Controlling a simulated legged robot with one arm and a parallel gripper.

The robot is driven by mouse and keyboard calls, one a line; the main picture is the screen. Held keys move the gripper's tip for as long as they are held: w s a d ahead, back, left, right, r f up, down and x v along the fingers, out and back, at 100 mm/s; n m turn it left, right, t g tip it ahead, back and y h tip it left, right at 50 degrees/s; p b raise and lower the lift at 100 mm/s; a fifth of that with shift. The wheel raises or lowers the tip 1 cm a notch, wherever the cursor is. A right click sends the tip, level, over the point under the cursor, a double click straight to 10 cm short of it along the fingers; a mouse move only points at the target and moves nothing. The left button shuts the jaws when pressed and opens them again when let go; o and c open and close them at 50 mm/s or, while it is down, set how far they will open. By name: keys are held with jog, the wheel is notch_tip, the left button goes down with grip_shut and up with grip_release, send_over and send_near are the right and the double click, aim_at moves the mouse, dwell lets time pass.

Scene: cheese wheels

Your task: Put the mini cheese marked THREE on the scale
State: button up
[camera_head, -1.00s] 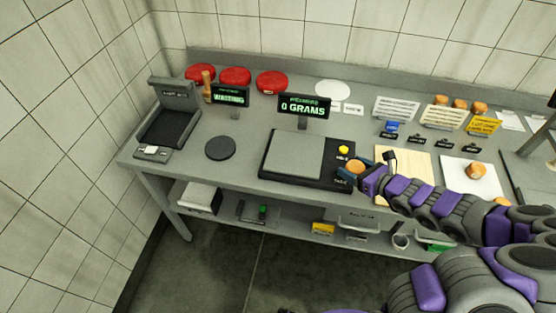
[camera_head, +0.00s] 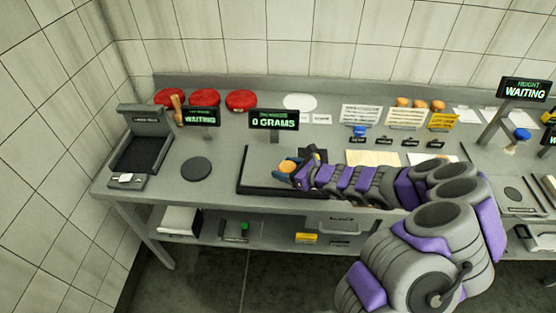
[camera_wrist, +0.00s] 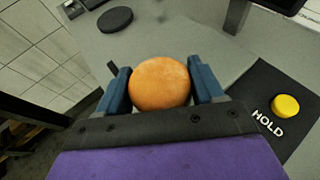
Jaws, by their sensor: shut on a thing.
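A small round orange mini cheese (camera_head: 287,167) is held between the blue fingers of my gripper (camera_head: 290,168). In the wrist view the cheese (camera_wrist: 160,83) sits between both fingertips of the gripper (camera_wrist: 162,85). Its mark cannot be seen. The scale (camera_head: 248,186) has a dark base, and its grey plate is partly hidden by my gripper and arm. The cheese appears over the plate; the gap below it cannot be judged. The scale's display (camera_head: 274,120) reads 0 GRAMS. The wrist view shows its yellow HOLD button (camera_wrist: 286,106) to the right.
Red cheese wheels (camera_head: 205,97) line the back. Several small orange cheeses (camera_head: 420,104) stand at the back right. Bare counter lies between disc and scale.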

send_over(278, 164)
jog(key=s, duration=0.2)
jog(key=shift+w+d+f+b, duration=0.1)
jog(key=shift+d+f+b, duration=0.15)
jog(key=shift+f+b, duration=0.15)
jog(key=shift+w+a, duration=0.2)
jog(key=shift+w, duration=0.55)
jog(key=shift+w+a, duration=0.1)
jog(key=shift+w, duration=0.05)
notch_tip(278, 164, down, 4)
jog(key=shift+r+b, duration=0.2)
jog(key=shift+b, duration=0.45)
jog(key=shift+r, duration=0.1)
jog(key=o, duration=1.1)
